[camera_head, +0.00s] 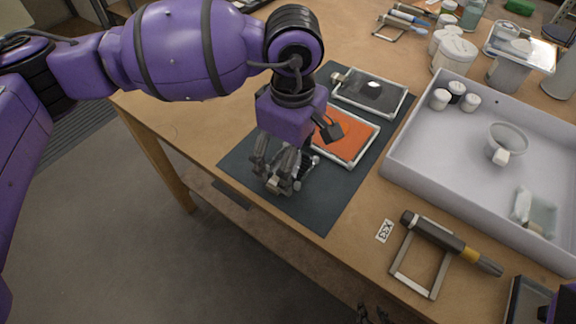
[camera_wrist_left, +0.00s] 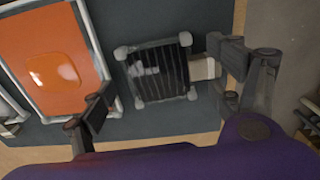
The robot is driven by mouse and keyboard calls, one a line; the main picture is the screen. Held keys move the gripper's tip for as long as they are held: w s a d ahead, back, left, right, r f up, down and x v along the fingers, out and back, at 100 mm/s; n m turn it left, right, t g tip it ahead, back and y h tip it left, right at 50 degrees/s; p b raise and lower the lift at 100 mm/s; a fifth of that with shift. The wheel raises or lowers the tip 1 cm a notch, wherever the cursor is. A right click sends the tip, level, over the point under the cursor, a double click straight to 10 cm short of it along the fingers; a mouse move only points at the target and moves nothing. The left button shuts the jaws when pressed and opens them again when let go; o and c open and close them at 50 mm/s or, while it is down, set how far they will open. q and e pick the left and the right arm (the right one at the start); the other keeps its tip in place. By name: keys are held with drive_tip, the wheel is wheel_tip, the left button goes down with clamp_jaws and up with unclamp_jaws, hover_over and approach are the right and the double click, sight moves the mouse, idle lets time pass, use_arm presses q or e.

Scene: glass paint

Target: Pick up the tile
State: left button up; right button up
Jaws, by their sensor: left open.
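A small dark striped tile with pale corner pieces (camera_wrist_left: 158,71) lies on the dark mat in the left wrist view. In the head view my left gripper (camera_head: 276,180) mostly hides it; a piece of its frame (camera_head: 307,168) shows beside the fingers. My left gripper is open above the tile, and in the left wrist view its fingers (camera_wrist_left: 160,95) are spread to either side with nothing held. An orange framed panel (camera_head: 345,136) lies beside it and also shows in the left wrist view (camera_wrist_left: 50,55). My right gripper (camera_head: 374,315) is cut off at the bottom edge.
The dark mat (camera_head: 318,210) also bears a dark glass frame (camera_head: 370,91). A grey tray (camera_head: 440,166) with small jars and a bowl stands to the right. A framed tool (camera_head: 440,242) and a small label (camera_head: 385,230) lie near the table edge.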

use_arm(q)
drive_tip(key=c, duration=1)
drive_tip(key=shift+c, duration=1.4)
use_arm(e)
drive_tip(key=shift+s+d+f, duration=0.1)
drive_tip(key=shift+s+f, duration=0.2)
drive_tip(key=shift+s, duration=0.45)
